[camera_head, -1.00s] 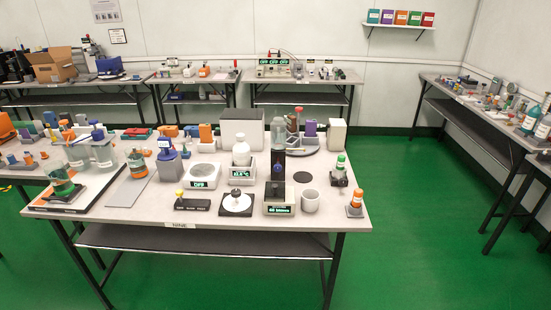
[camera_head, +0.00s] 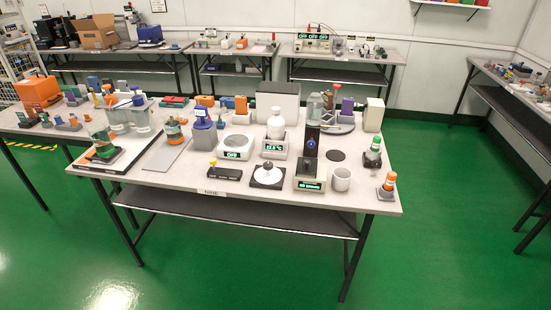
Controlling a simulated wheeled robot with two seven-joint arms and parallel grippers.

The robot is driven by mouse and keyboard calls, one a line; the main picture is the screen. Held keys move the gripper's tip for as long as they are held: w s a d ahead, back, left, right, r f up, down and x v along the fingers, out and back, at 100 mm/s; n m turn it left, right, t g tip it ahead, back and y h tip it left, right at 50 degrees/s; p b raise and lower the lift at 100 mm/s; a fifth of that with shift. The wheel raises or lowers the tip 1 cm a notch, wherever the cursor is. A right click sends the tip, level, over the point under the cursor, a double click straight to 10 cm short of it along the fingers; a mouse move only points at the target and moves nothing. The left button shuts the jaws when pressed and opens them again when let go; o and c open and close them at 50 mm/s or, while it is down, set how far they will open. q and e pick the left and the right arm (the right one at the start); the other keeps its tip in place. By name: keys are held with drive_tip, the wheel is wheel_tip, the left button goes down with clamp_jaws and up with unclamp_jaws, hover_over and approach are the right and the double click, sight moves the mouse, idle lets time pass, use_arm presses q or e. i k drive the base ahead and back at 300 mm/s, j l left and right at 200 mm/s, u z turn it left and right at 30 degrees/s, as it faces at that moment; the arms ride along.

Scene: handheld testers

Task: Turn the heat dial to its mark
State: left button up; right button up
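No dial marked as the heat dial can be made out at this size, and no mark on one can be read. A white hotplate-like unit (camera_head: 236,147) with a round top and a lit "OFF" display stands on the near table. To its right is a unit (camera_head: 274,149) with a lit reading, bearing a white bottle (camera_head: 276,124). In front of them are a black block with a yellow knob (camera_head: 224,172) and a white disc on a black base (camera_head: 267,175). Neither of my grippers is in view.
The near table (camera_head: 370,205) is crowded, with a tall dark device (camera_head: 310,165), a grey mug (camera_head: 341,180) and an orange-topped item (camera_head: 387,187) near its front right. Green floor (camera_head: 240,275) in front is clear. Other benches stand behind and at right.

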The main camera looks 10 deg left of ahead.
sight(267, 166)
drive_tip(key=i, duration=0.25)
drive_tip(key=i+l+u, duration=0.1)
drive_tip(key=i+u, duration=0.25)
drive_tip(key=u, duration=0.15)
drive_tip(key=i+l+u, duration=0.25)
drive_tip(key=u, duration=0.25)
drive_tip(key=i+l, duration=0.05)
